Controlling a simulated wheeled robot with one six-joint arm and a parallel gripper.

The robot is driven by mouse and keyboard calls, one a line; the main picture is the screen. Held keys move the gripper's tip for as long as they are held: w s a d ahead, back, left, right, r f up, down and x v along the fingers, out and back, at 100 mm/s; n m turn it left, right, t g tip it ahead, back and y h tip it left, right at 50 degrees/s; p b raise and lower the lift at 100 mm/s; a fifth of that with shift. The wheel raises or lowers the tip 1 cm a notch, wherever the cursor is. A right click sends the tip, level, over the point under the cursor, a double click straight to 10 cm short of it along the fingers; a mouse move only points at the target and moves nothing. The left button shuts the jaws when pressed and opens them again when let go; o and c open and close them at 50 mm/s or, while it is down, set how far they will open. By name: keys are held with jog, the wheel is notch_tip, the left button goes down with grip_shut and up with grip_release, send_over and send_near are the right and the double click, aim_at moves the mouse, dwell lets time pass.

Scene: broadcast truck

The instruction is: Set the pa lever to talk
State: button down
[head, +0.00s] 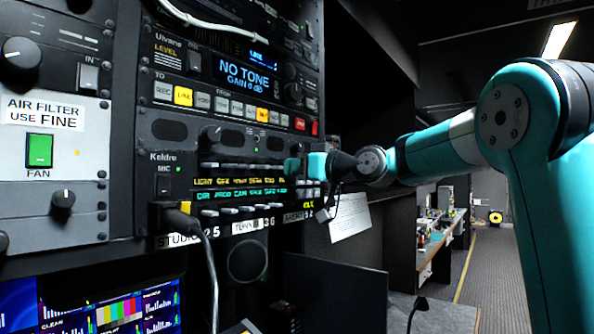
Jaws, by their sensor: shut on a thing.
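The intercom panel marked Keldro (166,170) is in the rack, left of centre in the head view. It has an upper row of small lever keys (235,166), lit yellow and green name strips below them, and a lower row of lever keys (230,211). My gripper (293,169), with teal fingers, reaches in from the right to the right end of the upper row. It is shut on a small lever there, which the fingers hide. I cannot read a PA label or tell the lever's position.
A black cable (209,262) with a yellow-collared plug hangs from the Keldro panel's left side. Above is a row of lit buttons (222,103) under a NO TONE display (243,73). A lit screen (92,306) is at bottom left. An aisle (500,265) lies open at right.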

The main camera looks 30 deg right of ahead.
jog(key=f+t+y+b, duration=0.1)
jog(key=t+b, duration=0.1)
jog(key=b, duration=0.5)
jog(key=f+t+b, duration=0.1)
jog(key=t+b, duration=0.1)
jog(key=b, duration=0.5)
jog(key=shift+w+a+f+y, duration=0.1)
jog(key=shift+w+f+y, duration=0.1)
jog(key=shift+y, duration=0.2)
jog(key=shift+r, duration=0.1)
jog(key=shift+r+t, duration=0.1)
jog(key=shift+t, duration=0.2)
jog(key=c, duration=1.1)
grip_release()
